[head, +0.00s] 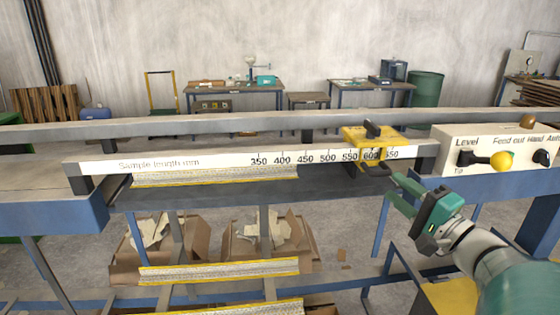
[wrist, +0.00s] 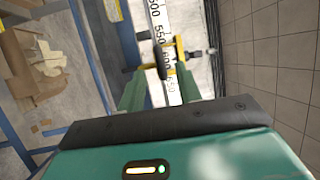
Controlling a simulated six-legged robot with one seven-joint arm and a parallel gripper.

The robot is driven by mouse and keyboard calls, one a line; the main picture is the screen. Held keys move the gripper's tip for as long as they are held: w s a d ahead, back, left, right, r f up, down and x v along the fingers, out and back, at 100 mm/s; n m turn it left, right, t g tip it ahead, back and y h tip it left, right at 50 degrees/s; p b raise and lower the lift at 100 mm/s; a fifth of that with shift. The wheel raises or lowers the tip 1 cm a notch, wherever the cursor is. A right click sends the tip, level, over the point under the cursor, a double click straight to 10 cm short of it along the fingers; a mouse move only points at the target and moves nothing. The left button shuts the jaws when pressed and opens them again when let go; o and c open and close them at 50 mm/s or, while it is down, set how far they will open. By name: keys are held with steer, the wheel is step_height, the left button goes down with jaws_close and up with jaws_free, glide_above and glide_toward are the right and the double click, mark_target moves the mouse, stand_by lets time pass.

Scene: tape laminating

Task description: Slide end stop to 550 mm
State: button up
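The yellow end stop (head: 380,137) with a black handle sits on the white sample length scale (head: 215,159), straddling it around the 600 mark, to the right of 550. In the wrist view the end stop (wrist: 180,50) lies across the scale (wrist: 157,14) just beyond my fingers, between the 550 and 650 marks. My gripper (head: 396,189) is in front of and slightly below the end stop, at its right. In the wrist view my gripper (wrist: 160,88) has its green fingers spread apart with nothing held between them. Whether a finger touches the stop cannot be told.
A control box (head: 480,140) with a yellow-knobbed lever (head: 502,161) stands close to the right of the stop. A rail (head: 230,129) runs behind the scale. Yellow-edged strips (head: 215,177) hang below it. The scale left of the stop looks clear.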

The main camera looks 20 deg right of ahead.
mark_target(381, 175)
steer(key=w+r, duration=0.1)
steer(key=w, duration=0.7)
steer(key=shift+a, duration=0.35)
steer(key=shift+r, duration=0.25)
jaws_close()
